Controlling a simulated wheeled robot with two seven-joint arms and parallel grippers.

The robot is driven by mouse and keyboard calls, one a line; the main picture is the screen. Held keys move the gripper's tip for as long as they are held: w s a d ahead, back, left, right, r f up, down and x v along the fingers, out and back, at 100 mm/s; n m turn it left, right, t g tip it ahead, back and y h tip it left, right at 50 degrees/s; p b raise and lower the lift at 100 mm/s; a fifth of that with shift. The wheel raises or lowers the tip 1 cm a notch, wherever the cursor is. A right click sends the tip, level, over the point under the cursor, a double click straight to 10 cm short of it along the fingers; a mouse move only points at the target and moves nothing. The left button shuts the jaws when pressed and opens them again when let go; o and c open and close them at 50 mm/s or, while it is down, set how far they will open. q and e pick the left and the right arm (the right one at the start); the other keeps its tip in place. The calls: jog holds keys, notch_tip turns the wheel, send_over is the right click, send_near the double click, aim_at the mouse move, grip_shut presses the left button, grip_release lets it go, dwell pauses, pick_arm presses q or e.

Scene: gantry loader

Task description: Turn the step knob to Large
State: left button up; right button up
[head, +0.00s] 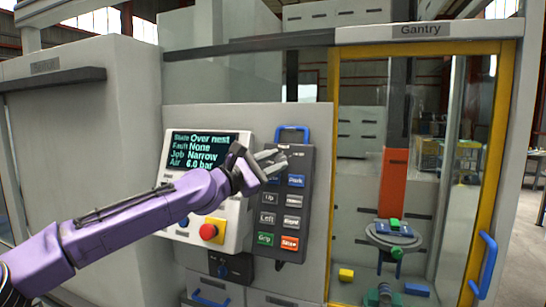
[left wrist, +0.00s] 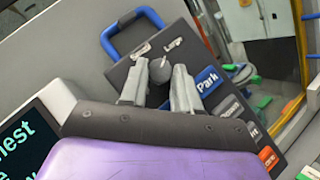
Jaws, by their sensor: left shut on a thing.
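The dark round step knob (left wrist: 160,72) sits near the top of the grey pendant (left wrist: 190,55), which also shows in the head view (head: 289,250). My left gripper (head: 275,160) reaches the pendant's upper part from the left. In the left wrist view its two fingers (left wrist: 158,85) stand on either side of the knob, shut on it. In the head view the gripper hides the knob. My right gripper is in neither view.
The pendant has a blue handle (head: 292,130) and several buttons, including Park (head: 296,181). The display (head: 205,150) left of it reads Over nest, None, Narrow, 6.0 bar. A red stop button (head: 209,232) sits below. A yellow-framed gantry window (head: 497,150) stands right.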

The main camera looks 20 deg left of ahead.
pick_arm(q)
jog(key=shift+m+g, duration=0.3)
jog(key=shift+g, duration=0.1)
jog(key=o, duration=1.1)
jog(key=shift+c, duration=0.2)
jog(key=shift+s+a, duration=0.2)
jog(key=b+v, duration=0.2)
jog(key=v, duration=0.8)
jog(key=shift+a+f, duration=0.1)
jog(key=shift+f, duration=0.05)
